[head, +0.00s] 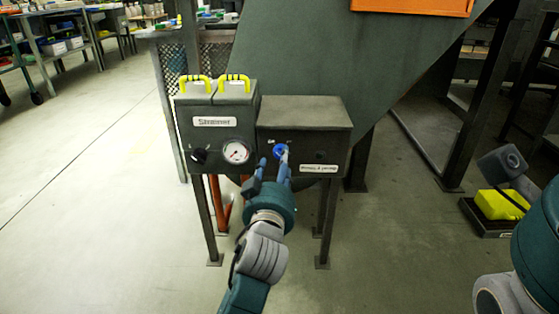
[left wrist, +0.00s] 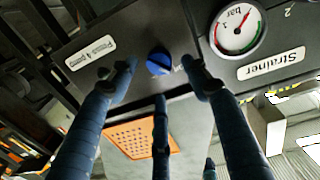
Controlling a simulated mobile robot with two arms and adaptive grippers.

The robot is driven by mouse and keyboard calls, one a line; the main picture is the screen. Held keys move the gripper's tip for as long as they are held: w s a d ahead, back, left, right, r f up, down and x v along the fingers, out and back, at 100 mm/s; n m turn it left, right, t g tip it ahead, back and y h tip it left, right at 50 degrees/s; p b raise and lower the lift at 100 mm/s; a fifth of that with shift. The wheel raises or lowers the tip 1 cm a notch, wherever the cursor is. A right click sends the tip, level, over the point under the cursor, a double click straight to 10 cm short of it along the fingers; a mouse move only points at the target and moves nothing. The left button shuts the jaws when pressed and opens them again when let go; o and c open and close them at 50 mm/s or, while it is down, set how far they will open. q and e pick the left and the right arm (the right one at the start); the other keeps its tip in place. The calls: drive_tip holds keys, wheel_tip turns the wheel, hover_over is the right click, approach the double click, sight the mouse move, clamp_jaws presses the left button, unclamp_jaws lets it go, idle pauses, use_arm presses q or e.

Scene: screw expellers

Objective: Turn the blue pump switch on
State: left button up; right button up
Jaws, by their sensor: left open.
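The blue pump switch (head: 280,151) is a round knob on the front of a grey box labelled with a white plate. It also shows in the left wrist view (left wrist: 159,62), with a ridge across its face. My left gripper (head: 273,164) is open in front of the box. In the left wrist view its fingers (left wrist: 160,82) are spread around the switch, one to each side and one below it in the picture. I cannot tell whether any finger touches the knob. Its empty grasp has the knob between the tips.
Left of the switch box stands the Strainer box (head: 214,132) with a pressure gauge (head: 236,152), a black knob (head: 199,156) and two yellow handles. A large sloping grey-green housing (head: 300,50) rises behind. A yellow object (head: 499,204) lies at right. The floor at left is clear.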

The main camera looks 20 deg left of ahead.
use_arm(q)
drive_tip(key=shift+b+x, duration=0.35)
drive_tip(key=shift+x, duration=1.6)
